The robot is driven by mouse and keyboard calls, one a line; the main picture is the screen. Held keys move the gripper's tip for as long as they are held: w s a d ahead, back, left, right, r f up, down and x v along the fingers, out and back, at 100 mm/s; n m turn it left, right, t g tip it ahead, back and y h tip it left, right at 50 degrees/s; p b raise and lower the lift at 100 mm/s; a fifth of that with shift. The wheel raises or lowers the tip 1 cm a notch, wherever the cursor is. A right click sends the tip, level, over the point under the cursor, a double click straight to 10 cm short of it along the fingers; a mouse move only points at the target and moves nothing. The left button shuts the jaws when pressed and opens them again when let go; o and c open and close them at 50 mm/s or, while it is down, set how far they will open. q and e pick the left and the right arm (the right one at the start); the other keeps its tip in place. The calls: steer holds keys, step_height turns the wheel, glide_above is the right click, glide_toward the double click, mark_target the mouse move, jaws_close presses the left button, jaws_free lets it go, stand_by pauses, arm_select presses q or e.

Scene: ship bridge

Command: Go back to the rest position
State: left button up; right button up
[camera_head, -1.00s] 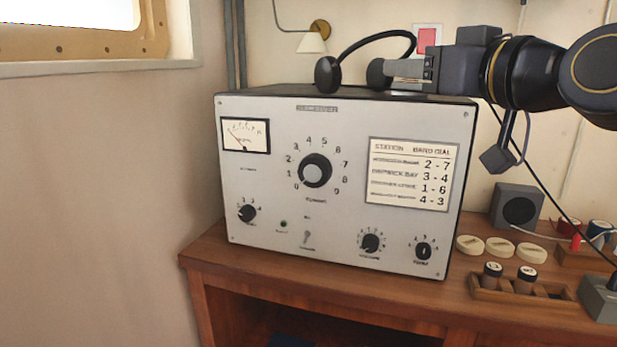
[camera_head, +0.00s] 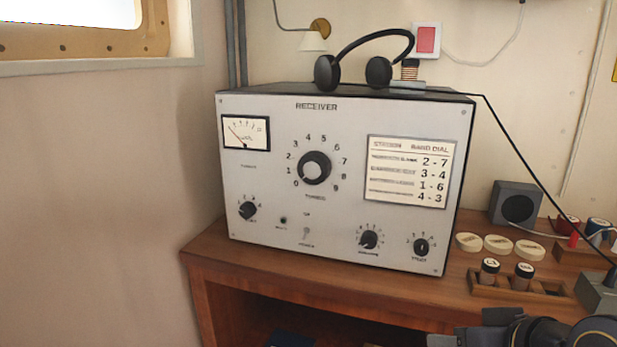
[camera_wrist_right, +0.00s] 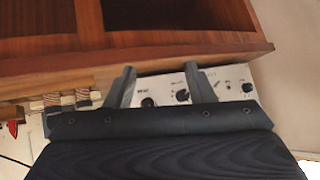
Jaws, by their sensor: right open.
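My right gripper (camera_head: 445,338) is at the bottom right of the head view, low in front of the desk and partly cut off by the frame edge. In the right wrist view its two fingers (camera_wrist_right: 160,85) stand apart with nothing between them. The receiver's front panel and the desk edge show beyond them. My left gripper is not in view.
The grey receiver (camera_head: 260,180) stands on the wooden desk (camera_head: 215,247). Black headphones (camera_head: 378,72) and a small banded cylinder (camera_head: 410,70) are on its top. A wooden rack (camera_head: 500,287), pale discs (camera_head: 498,244) and a speaker (camera_head: 515,203) are at right.

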steer(key=s+f+m+g+y, duration=0.1)
steer(key=s+f+m+g, duration=0.15)
steer(key=s+f, duration=1.05)
arm_select(q)
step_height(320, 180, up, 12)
steer(key=p, duration=1.2)
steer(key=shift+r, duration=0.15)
arm_select(e)
step_height(320, 180, up, 10)
steer(key=w, duration=0.2)
steer(key=shift+r+g, duration=0.15)
steer(key=shift+g, duration=0.3)
steer(key=shift+a, duration=0.1)
